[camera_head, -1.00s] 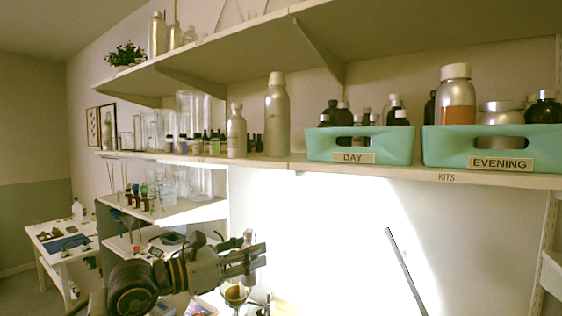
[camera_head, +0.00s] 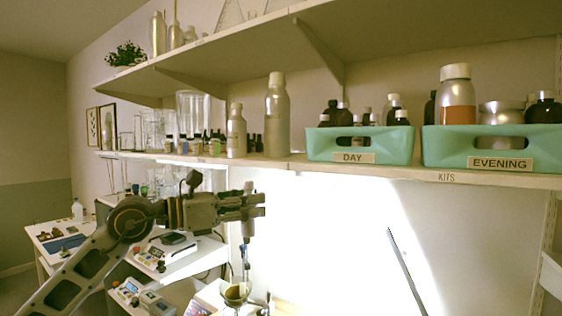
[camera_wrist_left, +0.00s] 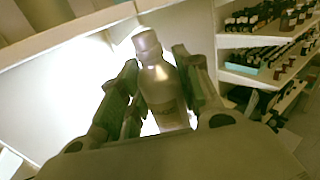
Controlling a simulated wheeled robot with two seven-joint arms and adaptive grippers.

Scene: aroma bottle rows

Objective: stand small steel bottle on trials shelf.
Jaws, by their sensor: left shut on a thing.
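My left gripper (camera_head: 256,205) is raised in front of the bright wall, below the middle shelf's front edge. In the left wrist view my left gripper (camera_wrist_left: 160,92) is shut on a small steel bottle (camera_wrist_left: 162,88) with a rounded shoulder and a pale cap. Its lower end is hidden by the gripper. The middle shelf (camera_head: 270,161) carries a KITS label at right; no trials label is readable. My right gripper is not in view.
A short steel bottle (camera_head: 236,132) and a taller one (camera_head: 277,118) stand on the middle shelf. Teal bins marked DAY (camera_head: 360,146) and EVENING (camera_head: 500,148) fill its right part.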

